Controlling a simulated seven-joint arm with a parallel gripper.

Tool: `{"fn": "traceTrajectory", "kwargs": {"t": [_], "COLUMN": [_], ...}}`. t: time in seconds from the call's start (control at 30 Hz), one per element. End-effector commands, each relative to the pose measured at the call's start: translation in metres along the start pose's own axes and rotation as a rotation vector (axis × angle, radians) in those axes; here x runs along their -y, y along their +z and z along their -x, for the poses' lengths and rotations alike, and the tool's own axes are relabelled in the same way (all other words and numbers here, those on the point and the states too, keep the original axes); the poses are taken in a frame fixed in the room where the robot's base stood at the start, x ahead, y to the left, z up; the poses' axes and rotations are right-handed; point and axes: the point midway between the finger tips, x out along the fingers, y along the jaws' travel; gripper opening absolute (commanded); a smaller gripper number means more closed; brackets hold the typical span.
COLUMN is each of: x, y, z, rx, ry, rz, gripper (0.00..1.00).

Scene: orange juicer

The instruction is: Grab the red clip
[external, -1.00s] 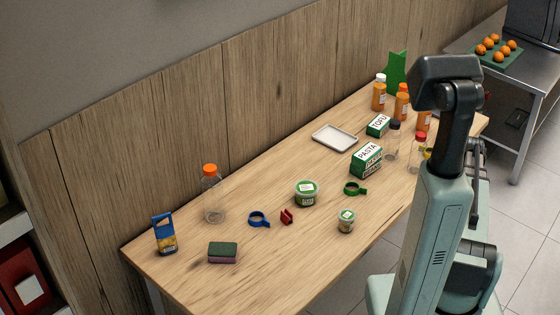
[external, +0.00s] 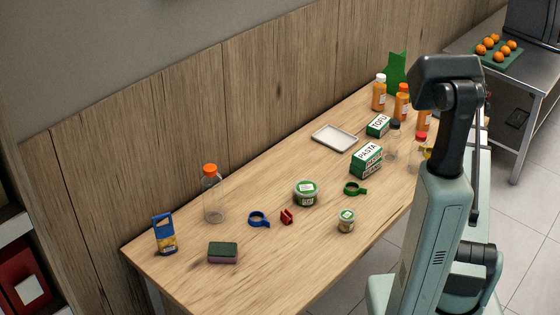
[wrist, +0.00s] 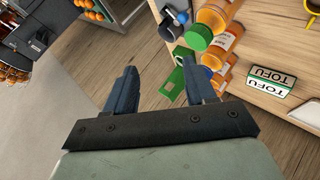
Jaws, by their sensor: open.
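The red clip (external: 286,216) lies on the wooden table (external: 190,285) in the external view, between a blue ring-shaped piece (external: 258,219) and a green-lidded tub (external: 306,193). The clip does not show in the wrist view. My gripper (wrist: 160,85) shows in the wrist view with its two fingers spread apart and nothing between them. It is far from the clip, over the floor by the table's far right end. In the external view my gripper is hidden behind my arm.
Near the clip stand a green ring-shaped piece (external: 355,188), a small tub (external: 346,221), a sponge (external: 223,253) and an orange-capped bottle (external: 212,196). A pasta box (external: 366,161), a tofu box (external: 378,125), a white tray (external: 335,138) and juice bottles (external: 379,93) stand farther right.

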Motion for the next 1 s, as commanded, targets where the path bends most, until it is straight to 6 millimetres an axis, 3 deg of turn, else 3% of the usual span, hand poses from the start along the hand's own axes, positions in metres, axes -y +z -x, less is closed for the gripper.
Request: {"fn": "traceTrajectory", "kwargs": {"t": [0.2, 0.5, 0.8, 1.0], "x": [0.073, 0.187, 0.3, 0.374], "y": [-0.075, -0.165, -0.231, -0.262], "z": [0.011, 0.044, 0.098, 0.143], "rx": [-0.027, -0.011, 0.057, 0.129], "ry": [-0.132, -0.33, -0.501, -0.596], "rz": [-0.055, -0.132, -0.183, -0.203], "gripper": [0.55, 0.55, 0.55, 0.55]}}
